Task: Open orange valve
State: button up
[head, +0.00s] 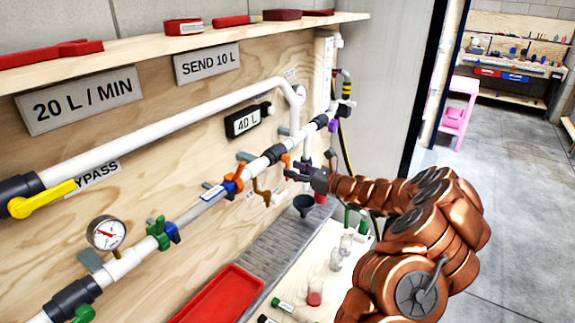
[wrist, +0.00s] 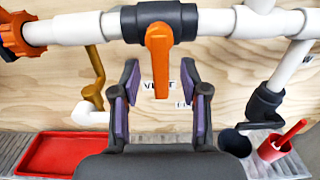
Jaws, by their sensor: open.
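The orange valve handle (wrist: 159,62) hangs straight down from a black valve body (wrist: 166,18) on the white pipe in the wrist view. In the head view a small part of the orange handle (head: 286,160) shows just left of my gripper (head: 306,174). In the wrist view my gripper (wrist: 163,88) is open, with dark fingers and purple pads. The handle's lower end appears between the two fingers, with space on both sides. I cannot tell its exact depth relative to the pads.
An orange fitting (wrist: 14,34) and a brown-yellow lever (wrist: 95,80) are to the left. A black-ended downpipe (wrist: 265,103) and a red cup (wrist: 275,148) are to the right. A red tray (head: 222,296) lies below. The wooden panel stands close behind the pipes.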

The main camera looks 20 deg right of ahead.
aim_at(289, 168)
jog(key=shift+p+x, duration=0.35)
jog(key=shift+x, duration=1.15)
jog(key=shift+c, duration=0.2)
grip_shut()
